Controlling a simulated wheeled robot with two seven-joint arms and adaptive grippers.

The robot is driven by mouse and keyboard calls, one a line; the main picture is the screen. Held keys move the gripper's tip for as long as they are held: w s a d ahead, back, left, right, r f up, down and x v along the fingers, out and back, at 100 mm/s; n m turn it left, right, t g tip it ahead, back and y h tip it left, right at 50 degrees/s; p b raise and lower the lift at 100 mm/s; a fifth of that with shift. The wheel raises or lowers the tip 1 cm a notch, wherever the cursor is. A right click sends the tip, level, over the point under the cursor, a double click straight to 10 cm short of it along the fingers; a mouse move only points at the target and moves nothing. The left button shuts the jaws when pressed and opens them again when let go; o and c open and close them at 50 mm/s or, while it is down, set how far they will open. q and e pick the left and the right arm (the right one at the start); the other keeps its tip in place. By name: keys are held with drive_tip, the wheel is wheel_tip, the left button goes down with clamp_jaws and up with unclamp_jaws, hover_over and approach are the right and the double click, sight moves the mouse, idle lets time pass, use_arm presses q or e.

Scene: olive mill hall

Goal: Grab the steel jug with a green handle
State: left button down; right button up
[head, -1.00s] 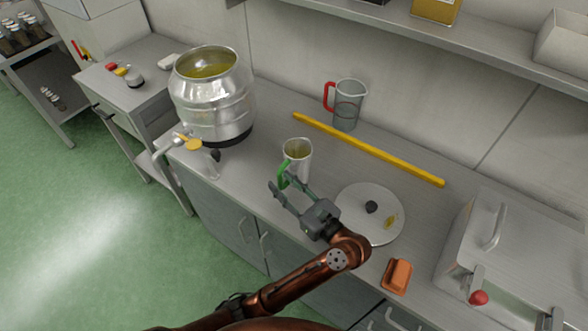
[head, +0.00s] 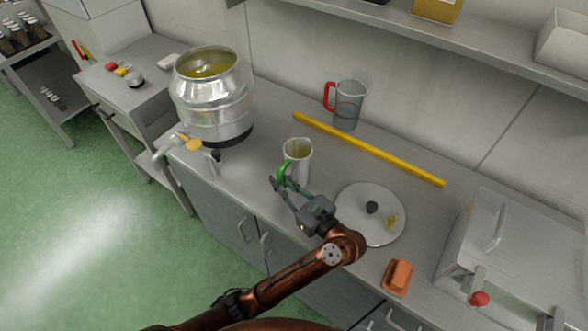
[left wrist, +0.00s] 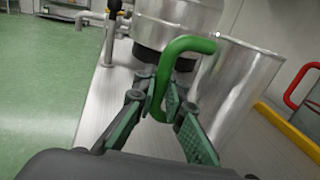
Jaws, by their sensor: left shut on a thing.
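The steel jug (head: 299,160) with a green handle (head: 284,174) stands upright on the steel counter, and yellowish contents show inside it. It also shows in the left wrist view (left wrist: 238,85), with its green handle (left wrist: 165,75) in front. My left gripper (head: 284,186) is at the handle, its fingers shut on the lower part of it. In the left wrist view the fingers (left wrist: 160,118) lie on either side of the handle. My right gripper is not in view.
A large steel vat (head: 212,105) with a tap stands left of the jug. Behind are a yellow bar (head: 368,150) and a clear jug with a red handle (head: 348,104).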

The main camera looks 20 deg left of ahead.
use_arm(q)
drive_tip(key=shift+r, duration=0.15)
idle(0.6)
drive_tip(key=shift+r+p, duration=0.45)
drive_tip(key=shift+r, duration=0.55)
drive_tip(key=s+a+r+p, duration=0.2)
drive_tip(key=s+r+p, duration=0.1)
drive_tip(key=s+r, duration=0.2)
drive_tip(key=s+a+r+p, duration=0.2)
drive_tip(key=s+r+p, duration=0.2)
drive_tip(key=s, duration=0.4)
drive_tip(key=shift+a+r, duration=0.35)
drive_tip(key=shift+r, duration=0.55)
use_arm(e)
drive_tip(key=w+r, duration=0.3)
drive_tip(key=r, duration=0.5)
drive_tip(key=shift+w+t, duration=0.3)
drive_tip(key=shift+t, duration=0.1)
